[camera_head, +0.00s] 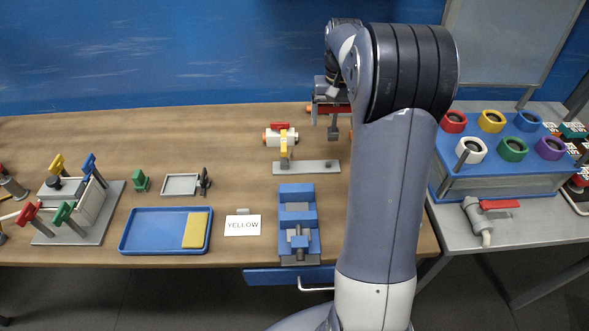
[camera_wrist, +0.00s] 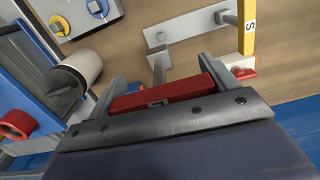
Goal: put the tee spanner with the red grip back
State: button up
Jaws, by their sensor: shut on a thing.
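The tee spanner (camera_wrist: 168,94) has a red grip bar and a grey shaft. My gripper (camera_wrist: 161,76) is shut on the red bar, with a finger at each end of it. In the head view my gripper (camera_head: 329,97) is partly hidden by my own arm, and the spanner (camera_head: 333,128) hangs from it, shaft down. The shaft is over the right part of a grey plate (camera_head: 300,168); I cannot tell whether they touch. A blue rack (camera_head: 500,186) at right has several coloured collars, among them a red collar (camera_head: 453,121). A grey rod stands at its white collar (camera_head: 472,148).
A post with a red-handled valve (camera_head: 281,137) stands on the plate's left. A blue vise-like block (camera_head: 298,213), a YELLOW card (camera_head: 242,225) and a blue tray (camera_head: 152,231) lie nearer. Another red-handled valve (camera_head: 489,207) sits before the rack.

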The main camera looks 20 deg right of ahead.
notch_tip(320, 180, down, 10)
jog(key=shift+w+r+p, duration=0.1)
jog(key=shift+p, duration=0.45)
jog(key=shift+f+b, duration=0.4)
jog(key=shift+f, duration=0.25)
jog(key=o, duration=1.3)
jog(key=shift+c, duration=0.2)
notch_tip(320, 180, up, 13)
jog(key=shift+r, duration=0.2)
